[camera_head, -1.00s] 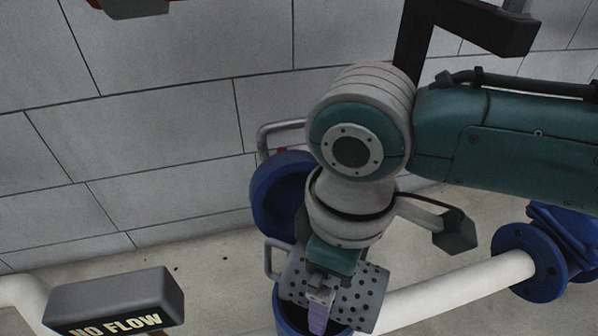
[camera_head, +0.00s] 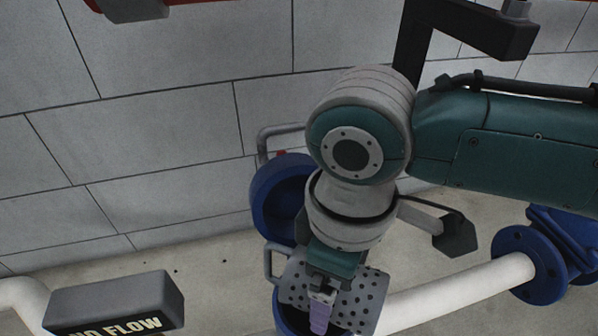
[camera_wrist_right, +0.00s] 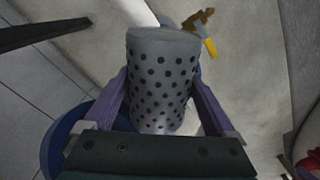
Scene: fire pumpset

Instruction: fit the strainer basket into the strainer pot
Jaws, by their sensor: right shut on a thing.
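The strainer basket is a grey, perforated cylinder (camera_head: 368,298), held tilted by my right gripper (camera_head: 320,312). In the right wrist view the purple fingers of my right gripper (camera_wrist_right: 160,108) are shut on the two sides of the basket (camera_wrist_right: 160,70). The strainer pot (camera_head: 289,322) is blue, at the bottom edge of the head view, directly below and behind the basket. The basket and gripper cover much of its mouth, so I cannot tell whether the basket touches the rim. Blue rim also shows in the right wrist view (camera_wrist_right: 57,145). My left gripper is not in view.
A round blue lid (camera_head: 280,197) with a grey handle stands open behind the pot. A white pipe (camera_head: 450,292) runs right to a blue flanged valve (camera_head: 535,262). A NO FLOW sign box (camera_head: 115,303) stands at left. A grey block wall rises behind.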

